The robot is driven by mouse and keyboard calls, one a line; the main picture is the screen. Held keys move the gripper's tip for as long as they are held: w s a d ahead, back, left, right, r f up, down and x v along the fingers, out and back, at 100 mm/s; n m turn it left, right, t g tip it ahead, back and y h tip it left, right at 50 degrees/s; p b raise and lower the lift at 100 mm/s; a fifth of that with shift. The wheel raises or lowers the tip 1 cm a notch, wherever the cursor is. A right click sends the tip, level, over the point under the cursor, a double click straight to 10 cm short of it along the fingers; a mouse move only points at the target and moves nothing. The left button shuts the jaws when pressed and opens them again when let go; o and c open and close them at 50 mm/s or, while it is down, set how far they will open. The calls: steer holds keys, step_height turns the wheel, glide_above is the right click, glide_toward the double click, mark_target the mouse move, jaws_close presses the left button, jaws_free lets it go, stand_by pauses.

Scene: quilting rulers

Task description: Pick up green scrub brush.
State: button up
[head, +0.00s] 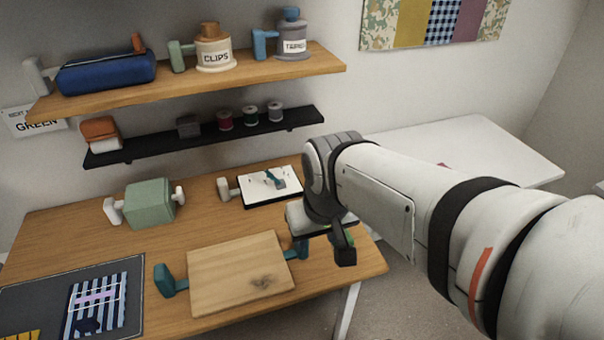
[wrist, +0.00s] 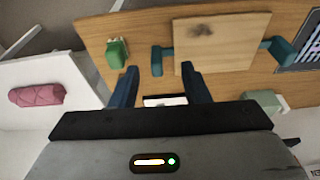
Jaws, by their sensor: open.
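A small green object that looks like the scrub brush (wrist: 117,52) lies on the wooden table near its edge, left of the wooden board in the wrist view. In the head view only a bit of green (head: 348,238) shows, mostly hidden behind my gripper. My gripper (wrist: 159,68) is open, with its two dark blue fingers apart and nothing between them. The brush is up and to the left of the left fingertip in the wrist view, apart from it. In the head view my gripper (head: 344,252) hangs over the table's right end.
A wooden board (head: 238,270) with teal handles lies beside the brush. A white tray (head: 262,196) and a green box (head: 150,203) stand behind. Shelves (head: 190,86) hang above. A white table (head: 480,150) with a pink roll (wrist: 37,95) adjoins.

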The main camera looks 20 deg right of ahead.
steer(key=shift+o, duration=0.7)
steer(key=shift+w+d, duration=0.1)
steer(key=shift+w, duration=0.2)
steer(key=o, duration=0.4)
steer(key=shift+g, duration=0.4)
steer(key=w+d+p, duration=0.1)
steer(key=w+p, duration=0.1)
steer(key=w, duration=0.1)
steer(key=w+d+f+p, duration=0.1)
steer(key=shift+w+d, duration=0.35)
steer(key=shift+c, duration=0.2)
steer(key=g+p, duration=0.2)
steer(key=p, duration=0.5)
glide_above(344, 233)
steer(key=f, duration=1.2)
steer(key=shift+a, duration=0.2)
steer(key=shift+d+f, duration=0.15)
steer(key=shift+f, duration=0.45)
steer(key=shift+s+f+p, duration=0.15)
steer(key=shift+f+p, duration=0.85)
steer(key=shift+f, duration=2.6)
